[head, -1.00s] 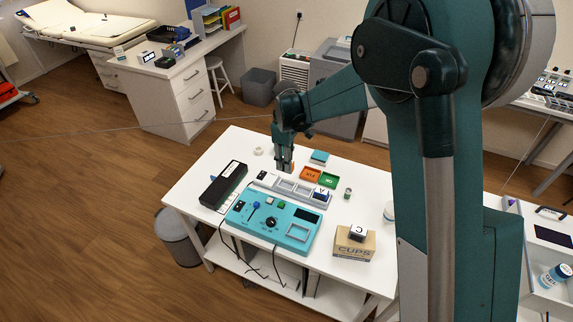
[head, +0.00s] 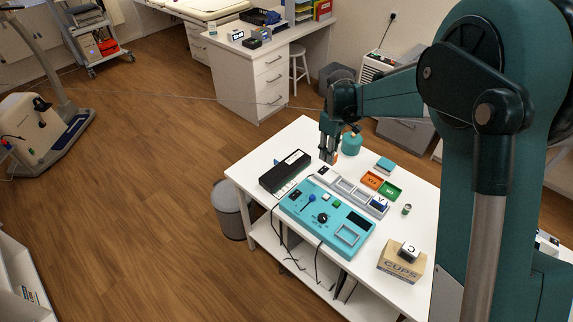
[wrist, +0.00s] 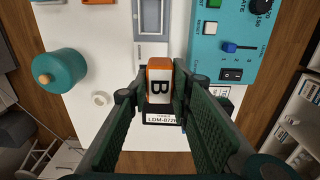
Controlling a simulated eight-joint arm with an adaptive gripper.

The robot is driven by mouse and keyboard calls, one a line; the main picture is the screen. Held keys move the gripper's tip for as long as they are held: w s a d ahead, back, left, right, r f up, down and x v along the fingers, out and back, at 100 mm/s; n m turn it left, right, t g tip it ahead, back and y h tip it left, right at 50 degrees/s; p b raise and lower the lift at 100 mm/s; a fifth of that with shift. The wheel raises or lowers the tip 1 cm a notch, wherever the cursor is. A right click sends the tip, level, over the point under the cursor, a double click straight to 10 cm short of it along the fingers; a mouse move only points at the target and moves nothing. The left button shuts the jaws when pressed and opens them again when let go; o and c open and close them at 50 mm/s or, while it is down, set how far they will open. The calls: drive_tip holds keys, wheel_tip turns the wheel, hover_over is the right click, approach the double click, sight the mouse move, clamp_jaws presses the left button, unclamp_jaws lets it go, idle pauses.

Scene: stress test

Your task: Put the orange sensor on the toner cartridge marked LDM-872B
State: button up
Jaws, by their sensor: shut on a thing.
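The orange sensor (wrist: 158,88) is a block with an orange top edge and a white face marked B. The toner cartridge (head: 283,174) is a long black box at the table's left edge. A white label reading LDM-872 and a partly hidden last character (wrist: 160,119) shows just below the sensor in the wrist view. I cannot tell whether sensor and cartridge touch.
The teal control panel (head: 313,222) lies beside the cartridge. A teal jar (wrist: 60,72) and a white ring (wrist: 101,98) are left in the wrist view.

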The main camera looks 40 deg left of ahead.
wheel_tip(320, 180, up, 2)
hover_over(283, 165)
drive_tip(key=shift+r, duration=0.15)
drive_tip(key=shift+f, duration=3.15)
drive_tip(key=shift+f, duration=1.85)
drive_tip(key=shift+f, duration=0.1)
drive_tip(key=o, duration=0.8)
drive_tip(key=shift+o, duration=0.6)
